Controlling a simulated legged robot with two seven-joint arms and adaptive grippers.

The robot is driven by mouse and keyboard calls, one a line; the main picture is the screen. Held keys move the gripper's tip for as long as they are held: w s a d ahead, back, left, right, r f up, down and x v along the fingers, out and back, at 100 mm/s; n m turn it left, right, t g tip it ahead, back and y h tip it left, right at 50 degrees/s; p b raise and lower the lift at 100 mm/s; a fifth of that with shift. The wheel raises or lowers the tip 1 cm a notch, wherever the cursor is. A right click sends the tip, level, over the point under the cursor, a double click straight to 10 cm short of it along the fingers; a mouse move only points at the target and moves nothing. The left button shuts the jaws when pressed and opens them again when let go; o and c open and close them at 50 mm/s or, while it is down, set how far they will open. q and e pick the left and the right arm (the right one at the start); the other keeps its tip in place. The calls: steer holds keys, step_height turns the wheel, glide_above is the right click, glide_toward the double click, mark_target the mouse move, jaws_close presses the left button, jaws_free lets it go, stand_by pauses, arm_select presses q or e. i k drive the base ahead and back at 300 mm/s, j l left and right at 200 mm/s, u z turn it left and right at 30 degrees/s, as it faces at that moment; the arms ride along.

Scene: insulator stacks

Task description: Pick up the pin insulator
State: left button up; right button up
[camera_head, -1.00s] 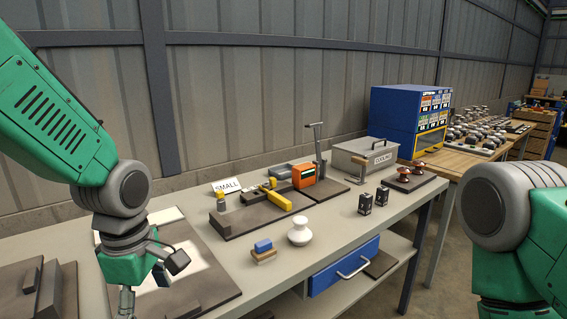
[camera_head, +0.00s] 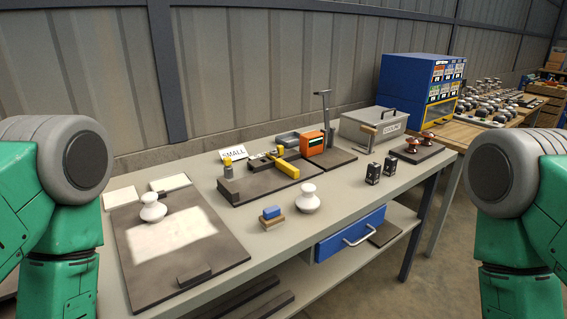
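A white, rounded insulator (camera_head: 308,199) stands upright on the grey workbench, beside a small blue block. A second white insulator (camera_head: 152,208) stands upright on the dark board at the left. Two brown insulators (camera_head: 428,137) stand on a dark plate at the bench's far right. I cannot tell by name which one is the pin insulator. My green arms show at the left and right edges, but both grippers are out of view, below the picture.
The workbench (camera_head: 278,242) also holds a "SMALL" sign (camera_head: 233,153), a tool tray with a yellow tool (camera_head: 287,169), a grey box (camera_head: 373,127), two small black blocks (camera_head: 373,173) and a blue block (camera_head: 271,212). A blue drawer (camera_head: 349,234) sits below its front edge.

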mark_target(307, 202)
steer(key=i+l+z, duration=0.1)
steer(key=z, duration=0.25)
steer(key=i+l+z, duration=0.1)
steer(key=z, duration=0.2)
steer(key=i+z, duration=0.35)
steer(key=k, duration=0.1)
